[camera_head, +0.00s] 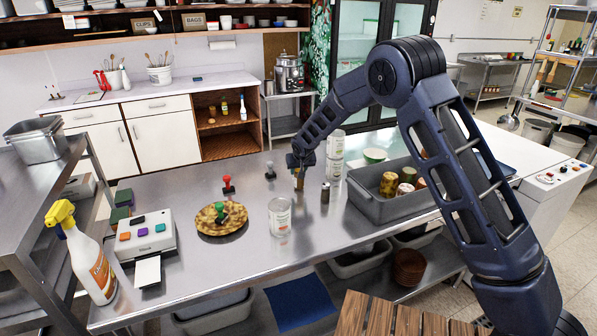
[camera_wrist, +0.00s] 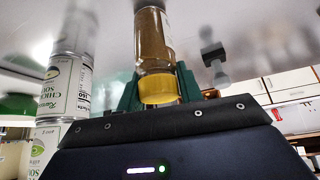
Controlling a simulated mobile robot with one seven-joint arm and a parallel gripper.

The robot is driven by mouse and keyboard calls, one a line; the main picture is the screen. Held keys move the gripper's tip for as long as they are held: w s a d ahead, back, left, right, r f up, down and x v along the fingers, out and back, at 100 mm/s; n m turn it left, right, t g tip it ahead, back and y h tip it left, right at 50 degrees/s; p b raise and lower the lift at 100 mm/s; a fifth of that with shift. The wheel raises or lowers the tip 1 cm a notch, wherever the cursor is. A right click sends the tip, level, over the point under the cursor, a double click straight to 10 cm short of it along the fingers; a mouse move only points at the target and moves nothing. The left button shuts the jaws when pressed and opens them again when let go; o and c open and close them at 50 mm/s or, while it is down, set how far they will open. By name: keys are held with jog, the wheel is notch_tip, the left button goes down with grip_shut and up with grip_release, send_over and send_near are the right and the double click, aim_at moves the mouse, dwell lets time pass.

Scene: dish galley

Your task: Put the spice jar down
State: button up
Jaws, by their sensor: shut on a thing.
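The spice jar (camera_head: 299,183), with brown contents, is upright below my gripper (camera_head: 299,168) over the steel table (camera_head: 330,240). In the wrist view, which is upside down, the jar (camera_wrist: 152,40) has a yellow lid (camera_wrist: 158,89) between the green fingers of my gripper (camera_wrist: 158,88). The gripper is shut on the jar at its lid end. The jar's base is close to the tabletop; I cannot tell whether it touches.
A grey bin (camera_head: 372,207) with jars is farther right. The front-centre tabletop is clear.

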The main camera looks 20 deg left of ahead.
jog(key=shift+f, duration=0.15)
jog(key=shift+f, duration=0.2)
jog(key=o, duration=1.1)
jog(key=shift+c, duration=0.2)
jog(key=shift+r, duration=0.1)
jog(key=shift+r, duration=0.2)
jog(key=v, duration=1.1)
jog(key=shift+s+d+r, duration=0.15)
jog(key=shift+r, duration=0.2)
